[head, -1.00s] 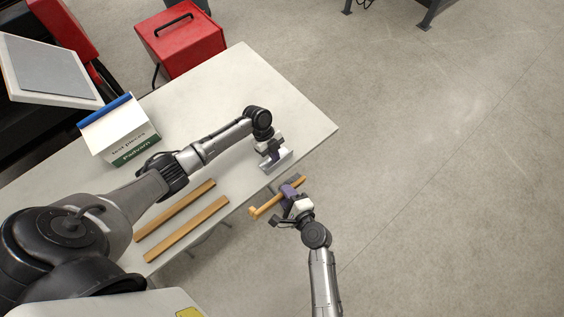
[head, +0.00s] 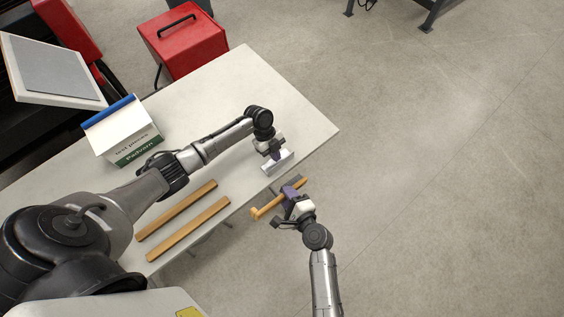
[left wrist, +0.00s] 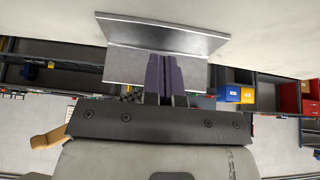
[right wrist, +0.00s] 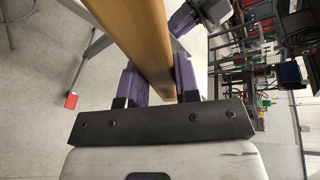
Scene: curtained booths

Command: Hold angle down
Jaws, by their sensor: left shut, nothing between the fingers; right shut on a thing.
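The metal angle (head: 279,164) is a short silver L-shaped piece at the right-hand edge of the white table (head: 262,90). It also shows in the left wrist view (left wrist: 160,37). My left gripper (head: 273,155) is shut and empty, its purple fingertips (left wrist: 164,75) over one flange of the angle; whether they press on it I cannot tell. My right gripper (head: 290,193) is shut on a wooden-handled tool (head: 266,209), held just off the table edge, below and right of the angle. The wooden handle passes between the right fingers (right wrist: 152,35). The tool's dark far end is partly hidden.
Two wooden strips (head: 177,210) (head: 188,229) lie on the table near its front edge. A white and green box (head: 122,133) stands at the left, near a grey-topped panel (head: 53,70). A red case (head: 183,42) stands behind the table. The floor to the right is open.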

